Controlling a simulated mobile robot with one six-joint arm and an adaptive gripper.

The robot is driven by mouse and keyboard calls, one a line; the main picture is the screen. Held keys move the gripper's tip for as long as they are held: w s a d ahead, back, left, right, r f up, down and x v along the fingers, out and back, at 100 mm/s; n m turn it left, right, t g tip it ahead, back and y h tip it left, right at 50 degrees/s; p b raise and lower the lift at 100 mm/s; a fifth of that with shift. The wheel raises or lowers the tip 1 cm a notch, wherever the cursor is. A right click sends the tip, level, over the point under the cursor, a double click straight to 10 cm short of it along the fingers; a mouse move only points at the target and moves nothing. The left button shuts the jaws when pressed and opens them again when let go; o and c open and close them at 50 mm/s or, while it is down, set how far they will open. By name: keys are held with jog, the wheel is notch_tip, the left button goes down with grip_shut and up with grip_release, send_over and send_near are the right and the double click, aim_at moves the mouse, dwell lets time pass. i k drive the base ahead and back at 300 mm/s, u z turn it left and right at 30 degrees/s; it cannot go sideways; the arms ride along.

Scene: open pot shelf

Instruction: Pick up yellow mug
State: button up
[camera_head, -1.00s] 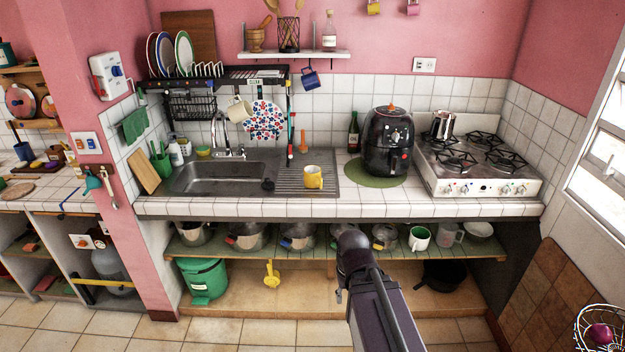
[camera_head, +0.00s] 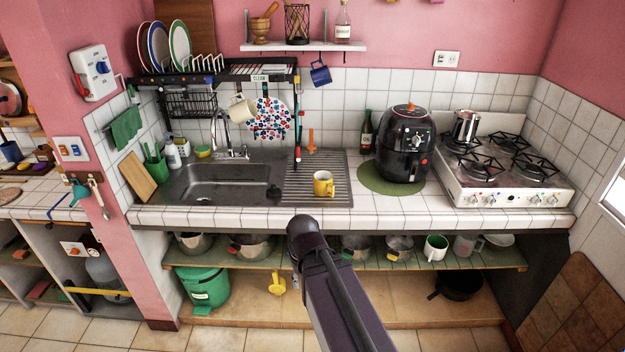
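The yellow mug (camera_head: 323,184) stands upright on the ribbed metal drainboard (camera_head: 300,195) to the right of the sink basin, with its handle toward the front. My dark arm rises from the bottom of the picture, and its rounded joint is below the counter's front edge, under the mug. The gripper's fingers do not show, so I cannot see whether they are open or shut. Nothing hides the mug.
A black air fryer (camera_head: 404,145) on a green mat and a stove (camera_head: 503,180) stand right of the mug. A rack (camera_head: 215,78) with plates, a hanging cream mug (camera_head: 241,108) and a blue mug (camera_head: 320,73) are above. Pots line the low shelf (camera_head: 500,258).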

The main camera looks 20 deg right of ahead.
aim_at(323, 186)
jog(key=z, duration=0.15)
jog(key=i, duration=1.25)
jog(key=z, duration=0.5)
